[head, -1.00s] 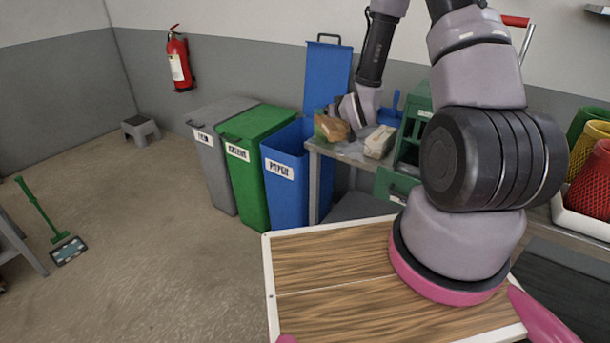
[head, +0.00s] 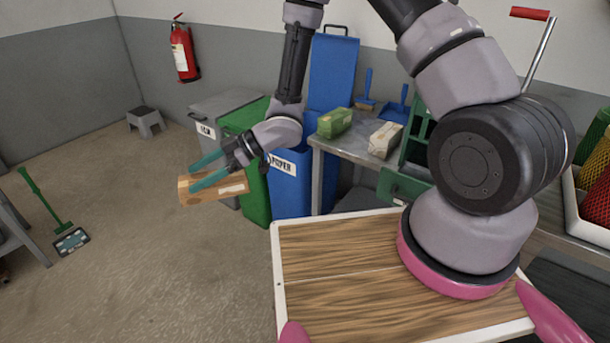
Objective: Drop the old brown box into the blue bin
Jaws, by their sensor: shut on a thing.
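The brown box (head: 228,190) is held in the air in the head view, left of the blue bin. It is a long cardboard box with a pale label on its side. My gripper (head: 200,174), with teal fingers, is shut on it. The blue bin (head: 291,196) stands right of the gripper, marked with a paper label, its lid (head: 334,75) raised against the wall. My wrist hides part of the bin's opening. In the picture the box lies in front of the grey and green bins, not over the blue one.
A green bin (head: 257,200) and a grey bin (head: 222,108) stand left of the blue bin. A grey table (head: 352,152) to its right holds a green box (head: 335,122) and a pale box (head: 385,139). Open floor lies to the left.

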